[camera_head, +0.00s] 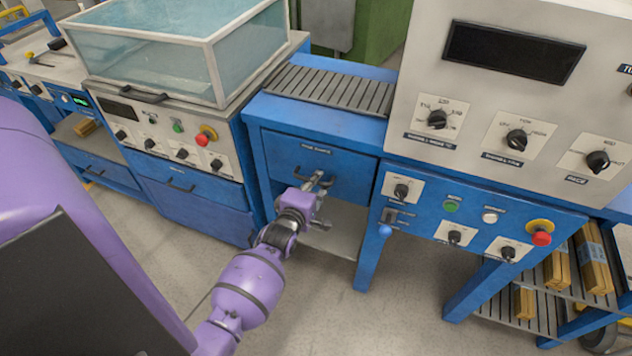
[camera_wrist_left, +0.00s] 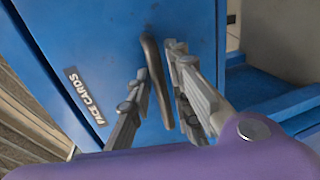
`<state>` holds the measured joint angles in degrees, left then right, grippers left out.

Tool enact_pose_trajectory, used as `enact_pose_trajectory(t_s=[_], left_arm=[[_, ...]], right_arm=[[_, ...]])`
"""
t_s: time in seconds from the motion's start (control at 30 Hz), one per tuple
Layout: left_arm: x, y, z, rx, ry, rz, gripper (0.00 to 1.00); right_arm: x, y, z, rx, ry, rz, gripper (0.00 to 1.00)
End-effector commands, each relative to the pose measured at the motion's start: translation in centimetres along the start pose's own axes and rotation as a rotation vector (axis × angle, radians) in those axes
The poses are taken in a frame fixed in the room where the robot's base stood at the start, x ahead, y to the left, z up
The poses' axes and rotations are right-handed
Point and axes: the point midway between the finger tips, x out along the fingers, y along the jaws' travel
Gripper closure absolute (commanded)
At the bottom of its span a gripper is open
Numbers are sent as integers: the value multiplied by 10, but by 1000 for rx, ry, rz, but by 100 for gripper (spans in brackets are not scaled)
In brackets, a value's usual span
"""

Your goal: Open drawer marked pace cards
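The blue drawer (camera_head: 285,155) marked PACE CARDS is in the middle bench under the roller top, its front flush with the frame, so it looks shut. Its label (camera_wrist_left: 85,96) reads clearly in the left wrist view. The dark bar handle (camera_wrist_left: 153,62) stands out from the drawer front. My left gripper (camera_head: 318,181) is at this handle, with its two fingers (camera_wrist_left: 157,68) on either side of the bar. The fingers are apart and gaps show beside the bar, so I see no firm grip. My right gripper is not in view.
A control panel (camera_head: 480,220) with knobs and a red stop button stands to the right. A machine with a clear tank (camera_head: 180,45) and its own drawer (camera_head: 180,185) is to the left. A grey lower shelf (camera_head: 335,235) lies under the drawer. Bare floor (camera_head: 300,310) is in front.

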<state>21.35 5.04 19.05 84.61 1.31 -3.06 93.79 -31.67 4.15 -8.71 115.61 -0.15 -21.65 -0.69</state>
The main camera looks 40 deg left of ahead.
Motion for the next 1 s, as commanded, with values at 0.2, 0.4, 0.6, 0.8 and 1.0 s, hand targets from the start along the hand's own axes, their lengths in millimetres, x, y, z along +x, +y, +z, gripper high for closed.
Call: enact_pose_trajectory(t_s=[0.2, 0.4, 0.6, 0.8, 1.0], left_arm=[[0, 0, 0, 1, 0, 0, 84], [0, 0, 0, 1, 0, 0, 100], [0, 0, 0, 1, 0, 1, 100], [-4, 0, 0, 0, 0, 0, 100], [-28, -3, 0, -1, 1, 0, 100]], right_arm=[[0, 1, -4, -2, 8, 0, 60], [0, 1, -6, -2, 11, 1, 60], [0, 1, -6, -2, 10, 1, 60], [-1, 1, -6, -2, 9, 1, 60], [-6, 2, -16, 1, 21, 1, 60]])
